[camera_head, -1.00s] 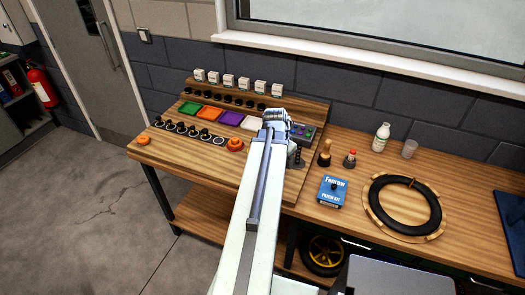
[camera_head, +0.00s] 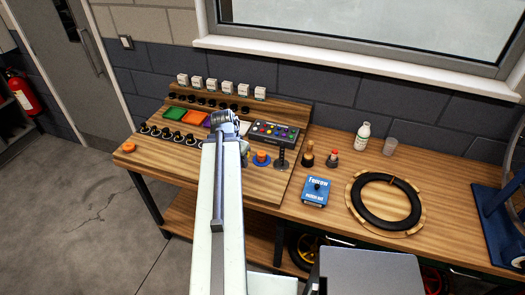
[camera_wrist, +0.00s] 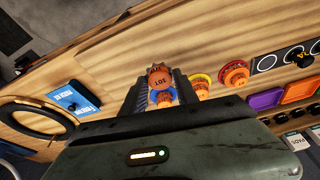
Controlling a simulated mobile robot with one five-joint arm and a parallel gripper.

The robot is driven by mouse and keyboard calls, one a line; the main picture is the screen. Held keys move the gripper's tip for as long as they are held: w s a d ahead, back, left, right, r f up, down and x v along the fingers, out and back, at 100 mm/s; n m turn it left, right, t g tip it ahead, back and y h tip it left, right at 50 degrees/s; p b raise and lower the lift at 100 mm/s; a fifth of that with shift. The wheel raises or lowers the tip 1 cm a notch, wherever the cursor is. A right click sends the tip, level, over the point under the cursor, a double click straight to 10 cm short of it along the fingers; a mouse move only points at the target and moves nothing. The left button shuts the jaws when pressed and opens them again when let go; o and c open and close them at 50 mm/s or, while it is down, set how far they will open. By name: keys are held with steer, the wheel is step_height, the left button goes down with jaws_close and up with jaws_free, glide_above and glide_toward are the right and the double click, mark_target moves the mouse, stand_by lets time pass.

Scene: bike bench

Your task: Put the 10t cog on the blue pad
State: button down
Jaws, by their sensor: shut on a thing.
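In the wrist view, my gripper (camera_wrist: 160,82) is shut on an orange cog marked 10T (camera_wrist: 159,77), held between its two dark fingers. Just past the cog, partly covered by it, the blue pad (camera_wrist: 153,100) shows with an orange round piece (camera_wrist: 165,97) on it. In the head view, the blue pad (camera_head: 262,164) lies right of my arm's end, with an orange piece on top. My arm hides the fingers and the held cog there. How high the cog is above the bench I cannot tell.
Beside the blue pad, a yellow pad (camera_wrist: 193,79) and a red pad (camera_wrist: 224,69) each carry an orange piece. A dark post (camera_head: 281,155), a button box (camera_head: 275,132), a blue tin (camera_head: 315,191) and a tire (camera_head: 354,204) are nearby. Coloured trays (camera_head: 173,114) lie left.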

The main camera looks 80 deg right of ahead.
steer(key=b, duration=0.1)
glide_above(262, 152)
steer(key=a, duration=0.2)
steer(key=shift+w+d+f, duration=0.15)
steer(key=shift+w+f, duration=0.1)
steer(key=shift+f, duration=0.45)
steer(key=shift+s+d+f+b, duration=0.25)
steer(key=shift+d+b, duration=0.1)
steer(key=shift+d, duration=0.15)
steer(key=f+b, duration=0.3)
steer(key=shift+a+f+b, duration=0.2)
steer(key=shift+f+b, duration=0.1)
steer(key=shift+r, duration=0.25)
steer(key=shift+f, duration=0.15)
steer(key=c, duration=0.9)
jaws_free()
